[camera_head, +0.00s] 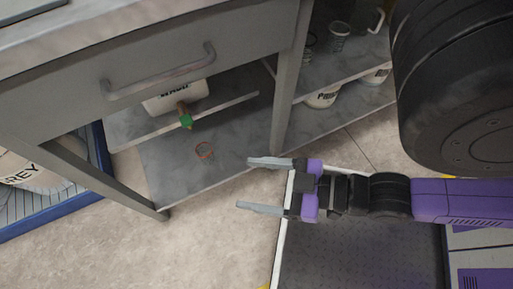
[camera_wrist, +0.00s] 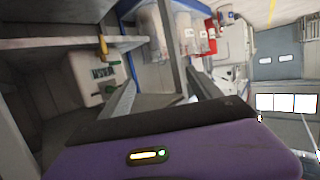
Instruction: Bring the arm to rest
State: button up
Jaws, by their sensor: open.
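My gripper (camera_head: 262,186) is at the end of my purple and black arm, which reaches in from the right in the head view. Its two grey fingers point left and are spread apart, with nothing between them. It is in front of the grey metal bench, beside the lower shelf (camera_head: 232,168) and not touching it as far as I can tell. In the wrist view, the fingers of my gripper (camera_wrist: 162,98) rise from the purple housing with a gap between them.
The bench has a drawer handle (camera_head: 160,72) above the lower shelf. Pale floor in front is clear.

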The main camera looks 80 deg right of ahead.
jog(key=shift+a+r, duration=0.1)
jog(key=shift+r, duration=0.55)
notch_tip(320, 180, up, 30)
jog(key=p, duration=2.9)
jog(key=shift+f, duration=0.25)
